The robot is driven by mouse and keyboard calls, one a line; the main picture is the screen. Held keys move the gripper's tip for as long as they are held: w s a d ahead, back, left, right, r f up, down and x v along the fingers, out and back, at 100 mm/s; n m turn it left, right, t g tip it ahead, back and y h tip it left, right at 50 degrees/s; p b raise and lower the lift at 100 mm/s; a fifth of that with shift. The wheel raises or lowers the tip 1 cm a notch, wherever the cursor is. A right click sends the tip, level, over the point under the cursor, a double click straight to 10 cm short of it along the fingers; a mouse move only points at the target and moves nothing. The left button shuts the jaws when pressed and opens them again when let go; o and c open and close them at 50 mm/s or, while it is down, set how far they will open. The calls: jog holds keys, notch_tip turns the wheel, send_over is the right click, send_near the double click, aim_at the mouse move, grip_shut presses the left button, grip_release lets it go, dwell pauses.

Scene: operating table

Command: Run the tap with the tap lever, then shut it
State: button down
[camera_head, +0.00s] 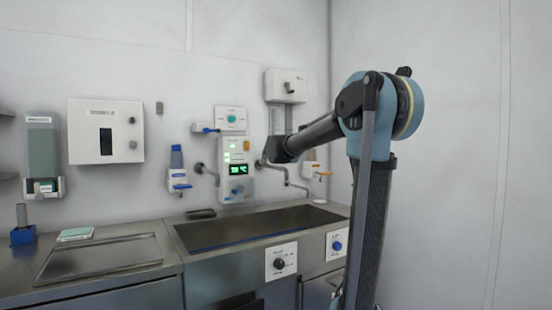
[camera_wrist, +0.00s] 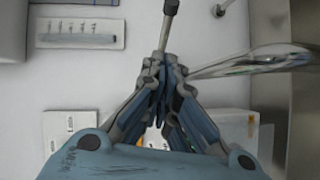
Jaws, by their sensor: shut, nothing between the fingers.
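In the head view a metal tap pipe (camera_head: 287,174) comes from the wall above the sink (camera_head: 262,226), with an orange lever (camera_head: 322,174) on a white wall fitting to its right. A second wall outlet (camera_head: 204,170) is further left. My arm reaches toward the wall above the sink; its fingers cannot be made out there. In the wrist view my gripper (camera_wrist: 161,64) is shut and empty. A thin grey rod with a dark end (camera_wrist: 169,8) shows just beyond the fingertips; I cannot tell if they touch. A shiny curved metal piece (camera_wrist: 250,61) lies to the right.
A control panel with a green display (camera_head: 238,170) is on the wall left of my arm. A blue-lever fitting (camera_head: 178,180) and a white box (camera_head: 105,131) are further left. A tray (camera_head: 100,260) lies on the counter. Two knobs are on the sink front.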

jog(key=s+d+r, duration=0.1)
jog(key=s+d, duration=0.2)
jog(key=s, duration=0.6)
jog(key=s+d+f+m+g+h, duration=0.2)
jog(key=s+d+f+m+g, duration=0.4)
jog(key=s+f, duration=0.55)
jog(key=s+d+f+m+g+h, duration=0.15)
jog(key=s+d+f+m, duration=0.25)
jog(key=s+d+f, duration=0.7)
jog(key=s+a+f+m+g+y, duration=0.2)
jog(key=s+a+f+g, duration=0.1)
jog(key=s+f, duration=0.7)
jog(key=s+a+f+m+g+y, duration=0.2)
jog(key=s+a+f+m+g, duration=0.1)
jog(key=s+f, duration=0.8)
jog(key=shift+a+f+g+y, duration=0.15)
jog(key=shift+a+g+y, duration=0.2)
jog(key=shift+a, duration=0.45)
jog(key=shift+s, duration=0.1)
jog(key=shift+w+f, duration=0.1)
jog(key=shift+w, duration=0.2)
